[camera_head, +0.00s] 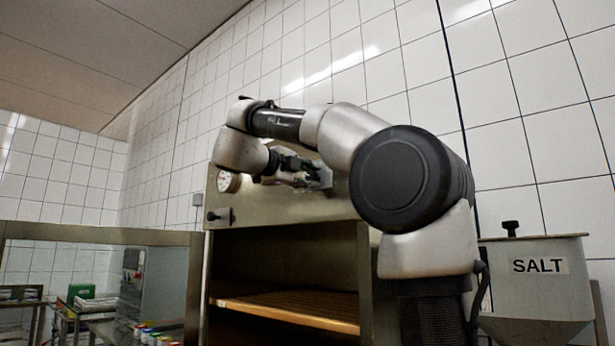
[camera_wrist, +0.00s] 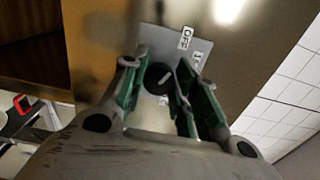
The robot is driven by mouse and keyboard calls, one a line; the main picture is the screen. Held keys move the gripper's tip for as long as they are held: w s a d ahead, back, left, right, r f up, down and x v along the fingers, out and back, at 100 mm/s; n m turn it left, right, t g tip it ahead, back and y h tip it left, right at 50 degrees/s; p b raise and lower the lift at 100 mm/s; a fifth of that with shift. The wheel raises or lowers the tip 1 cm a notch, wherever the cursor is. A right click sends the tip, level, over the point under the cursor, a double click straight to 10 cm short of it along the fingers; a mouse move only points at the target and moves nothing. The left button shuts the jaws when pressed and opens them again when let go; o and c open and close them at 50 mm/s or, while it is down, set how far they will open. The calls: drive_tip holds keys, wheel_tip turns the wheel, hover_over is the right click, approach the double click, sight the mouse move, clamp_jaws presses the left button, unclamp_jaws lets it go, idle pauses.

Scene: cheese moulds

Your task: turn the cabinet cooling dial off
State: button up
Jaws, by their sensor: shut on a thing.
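The cooling dial (camera_wrist: 158,78) is a round black knob with a pale pointer line, on a light plate (camera_wrist: 160,40) on the cabinet front. An "OFF" label (camera_wrist: 186,38) sits up and to the right of it in the wrist view. A second label (camera_wrist: 198,60) beside it is partly hidden by a finger. The pointer line slants toward the upper right. My gripper (camera_wrist: 155,82) has its green-padded fingers on either side of the dial, shut on it. In the head view my gripper (camera_head: 308,176) is at the cabinet's upper panel (camera_head: 290,206), and the dial is hidden there.
The cabinet's open bay below holds a wooden shelf (camera_head: 290,308). A round gauge (camera_head: 228,182) and a black-knobbed latch (camera_head: 217,216) are left of my gripper. A salt hopper (camera_head: 540,285) stands at right. A table with a green box (camera_head: 80,292) is far left.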

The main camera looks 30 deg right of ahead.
drive_tip(key=shift+n, duration=0.3)
drive_tip(key=o, duration=1)
drive_tip(key=v, duration=1.2)
